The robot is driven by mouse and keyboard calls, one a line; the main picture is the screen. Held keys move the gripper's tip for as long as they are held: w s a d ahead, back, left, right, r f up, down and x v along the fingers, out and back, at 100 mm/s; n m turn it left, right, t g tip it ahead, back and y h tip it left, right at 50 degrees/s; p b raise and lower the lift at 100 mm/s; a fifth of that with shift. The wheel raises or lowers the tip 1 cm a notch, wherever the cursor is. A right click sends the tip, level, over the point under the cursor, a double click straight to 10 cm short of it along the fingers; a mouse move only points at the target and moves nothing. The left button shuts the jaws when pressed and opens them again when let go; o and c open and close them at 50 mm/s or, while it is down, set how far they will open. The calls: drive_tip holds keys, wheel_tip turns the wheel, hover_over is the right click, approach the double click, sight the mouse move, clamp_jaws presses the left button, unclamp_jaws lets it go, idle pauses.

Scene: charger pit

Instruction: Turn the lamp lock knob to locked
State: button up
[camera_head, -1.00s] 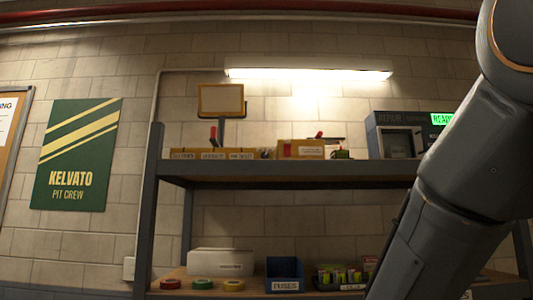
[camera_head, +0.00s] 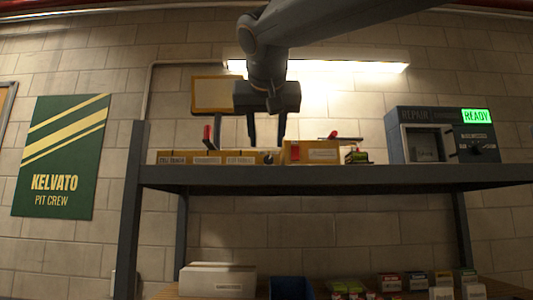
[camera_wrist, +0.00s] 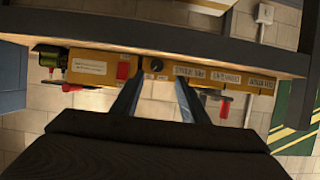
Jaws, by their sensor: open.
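A small round dark knob (camera_head: 268,157) sits on the front of the yellow unit (camera_head: 233,157) on the upper shelf, at the right end of a row of white labels. It also shows in the wrist view (camera_wrist: 156,65), but its pointer position is too small to read. My gripper (camera_head: 266,130) is open and empty, fingers pointing down, appearing just above the knob in the head view. In the wrist view my gripper (camera_wrist: 158,88) has its two fingers apart, with the knob between and beyond their tips. I see no contact with it.
A repair machine (camera_head: 447,135) with a green READY display and a dial stands at right. The shelf edge (camera_head: 330,179) runs below.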

sight(269, 159)
drive_tip(key=p+x, duration=0.1)
drive_tip(key=x, duration=0.3)
drive_tip(key=p+x, duration=0.1)
drive_tip(key=x, duration=0.2)
drive_tip(key=shift+d+f+p, duration=0.1)
drive_tip(key=shift+d+p, duration=0.25)
drive_tip(key=shift+c, duration=0.4)
clamp_jaws()
drive_tip(key=shift+a+f+n+h+b, duration=0.1)
drive_tip(key=shift+a+n+h+b, duration=0.05)
drive_tip(key=shift+n+h+b, duration=0.35)
drive_tip(key=shift+o, duration=0.4)
unclamp_jaws()
drive_tip(key=shift+s, duration=0.15)
drive_tip(key=b+v, duration=0.3)
drive_tip(key=v, duration=0.4)
drive_tip(key=shift+s+r, duration=0.25)
drive_tip(key=shift+r, duration=0.05)
